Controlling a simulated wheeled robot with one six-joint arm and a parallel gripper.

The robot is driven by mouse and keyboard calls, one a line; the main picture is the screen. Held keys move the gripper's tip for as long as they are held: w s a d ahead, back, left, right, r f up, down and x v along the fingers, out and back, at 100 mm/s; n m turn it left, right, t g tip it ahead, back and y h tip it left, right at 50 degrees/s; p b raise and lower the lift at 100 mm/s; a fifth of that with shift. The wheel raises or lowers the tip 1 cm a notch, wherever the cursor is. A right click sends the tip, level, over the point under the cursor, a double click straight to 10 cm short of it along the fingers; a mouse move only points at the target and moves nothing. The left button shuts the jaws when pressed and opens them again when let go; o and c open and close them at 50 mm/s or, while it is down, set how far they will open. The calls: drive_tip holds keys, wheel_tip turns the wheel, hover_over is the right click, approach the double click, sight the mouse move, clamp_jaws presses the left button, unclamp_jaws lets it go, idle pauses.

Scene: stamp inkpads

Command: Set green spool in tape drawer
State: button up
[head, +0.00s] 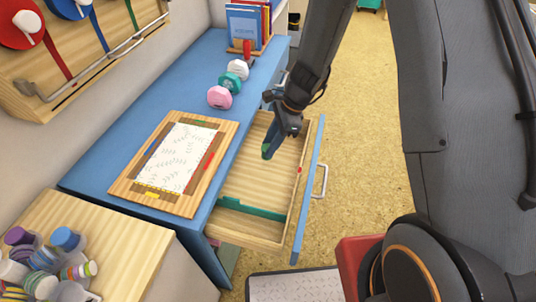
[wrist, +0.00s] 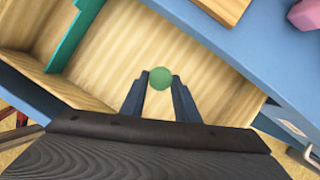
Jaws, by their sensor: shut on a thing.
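A green spool (wrist: 160,78) is held between the two fingertips of my gripper (wrist: 159,92) in the wrist view. In the head view my gripper (head: 272,143) points down over the open drawer (head: 234,231), with a bit of the green spool (head: 266,151) showing at the fingertips. The drawer is pulled out of the blue desk and has a pale wooden floor and a blue front. I cannot tell whether the spool touches the drawer floor. A green divider (head: 252,209) crosses the drawer near its front-left end; the spool is over the larger compartment.
The blue desk (head: 120,100) carries a wooden board with a patterned sheet (head: 178,155), and pink (head: 219,97), teal (head: 230,83) and white (head: 238,69) tape-like items. Books (head: 245,25) stand at the back. A wooden surface with several stacked spools (head: 45,262) is at lower left.

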drive_tip(key=shift+f, duration=2.15)
drive_tip(key=shift+f, duration=0.15)
drive_tip(key=o, duration=1)
drive_tip(key=v, duration=1.2)
drive_tip(key=s+d+r+n+h, duration=0.1)
drive_tip(key=s+d+r+n, duration=0.2)
drive_tip(key=s+n, duration=0.2)
drive_tip(key=s+d+r+n+h, duration=0.2)
drive_tip(key=s+d+r+n, duration=0.1)
drive_tip(key=s+n, duration=0.2)
drive_tip(key=s+d+r+n+h, duration=0.1)
drive_tip(key=s+d+r+n, duration=0.2)
drive_tip(key=s+n, duration=0.3)
drive_tip(key=shift+s+d+r+n+t+b, duration=0.1)
drive_tip(key=shift+d+r+n+t+b, duration=0.15)
drive_tip(key=shift+r+n+t+b, duration=0.15)
